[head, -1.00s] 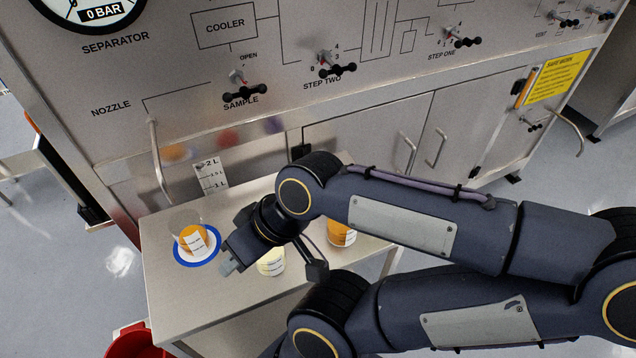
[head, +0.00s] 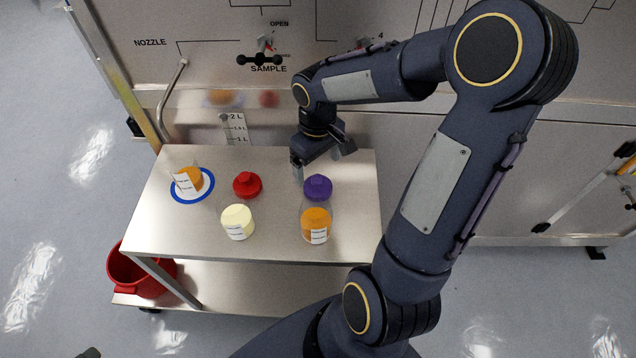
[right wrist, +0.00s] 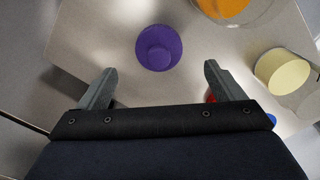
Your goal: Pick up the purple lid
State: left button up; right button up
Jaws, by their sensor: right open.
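The purple lid (head: 317,187) lies on the steel table near its back right, behind an orange-filled jar. It also shows in the right wrist view (right wrist: 158,47), at the top centre, ahead of the fingers. My right gripper (head: 297,174) is above the table just left of and behind the lid in the head view. In the right wrist view its two fingers (right wrist: 157,85) are spread wide with nothing between them, and the lid is apart from both. My left gripper is not in view.
The steel table (head: 170,225) also holds a red lid (head: 247,185), a pale yellow jar (head: 238,222), the orange jar (head: 316,225) and another orange container (head: 187,181) on a blue ring. A red bucket (head: 140,275) stands low at left. The panel wall rises behind.

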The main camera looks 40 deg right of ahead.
aim_at(318, 178)
notch_tip(318, 178, down, 6)
jog(key=shift+w+d+f, duration=0.1)
jog(key=shift+w+f, duration=0.05)
jog(key=shift+c, duration=0.2)
jog(key=c, duration=1)
